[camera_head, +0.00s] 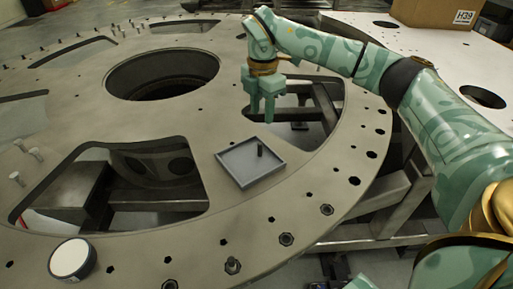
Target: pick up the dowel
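A short dark dowel (260,150) stands upright in a shallow grey square tray (236,171), near the tray's far right side. The tray lies on the large round metal plate. My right gripper (263,116) points down, above and beyond the tray. Its fingers look a little apart, with nothing seen between them. It is clear of the dowel. My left gripper is not in view.
The round turret plate (130,252) has a large central hole, several wide cut-outs and bolts near its rim. A white-topped round puck (70,259) sits at the front left. Loose pins (36,154) stand at the far left. A cardboard box (440,12) is at the back right.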

